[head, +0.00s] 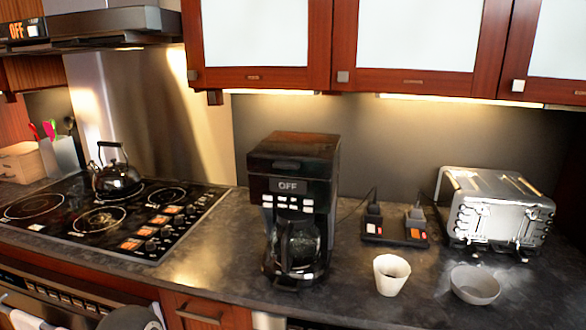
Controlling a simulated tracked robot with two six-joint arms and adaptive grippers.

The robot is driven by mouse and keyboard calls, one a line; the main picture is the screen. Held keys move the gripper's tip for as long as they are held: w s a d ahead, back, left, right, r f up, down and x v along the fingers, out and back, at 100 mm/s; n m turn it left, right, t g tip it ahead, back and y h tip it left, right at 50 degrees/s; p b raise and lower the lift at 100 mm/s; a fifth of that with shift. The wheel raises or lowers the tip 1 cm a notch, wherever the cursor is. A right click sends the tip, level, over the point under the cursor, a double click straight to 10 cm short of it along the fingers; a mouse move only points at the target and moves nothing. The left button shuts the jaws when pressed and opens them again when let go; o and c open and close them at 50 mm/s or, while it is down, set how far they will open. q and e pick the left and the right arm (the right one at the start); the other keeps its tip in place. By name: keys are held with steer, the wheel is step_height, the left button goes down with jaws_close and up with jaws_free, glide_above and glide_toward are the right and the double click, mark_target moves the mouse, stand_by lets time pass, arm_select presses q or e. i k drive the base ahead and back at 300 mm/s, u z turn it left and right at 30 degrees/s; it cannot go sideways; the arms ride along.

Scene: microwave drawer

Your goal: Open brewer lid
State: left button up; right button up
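The coffee brewer (290,205) stands upright on the dark counter, a little right of the stove. Its dark lid (298,145) on top looks shut, lying flat with the body. A display on its front reads OFF, with white buttons under it. A dark glass carafe (298,247) sits in the lower part of the brewer. Neither of my grippers shows in the head view.
Wall cabinets (262,42) hang above and behind the brewer. A white cup (391,274), a grey bowl (475,284), a power strip with plugs (395,228) and a toaster (493,213) stand to its right. A kettle (116,175) sits on the stove (105,215) at left.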

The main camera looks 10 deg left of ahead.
mark_target(313, 155)
steer(key=k, duration=1.15)
steer(key=u, duration=0.65)
steer(key=i, duration=1.6)
steer(key=u, duration=0.4)
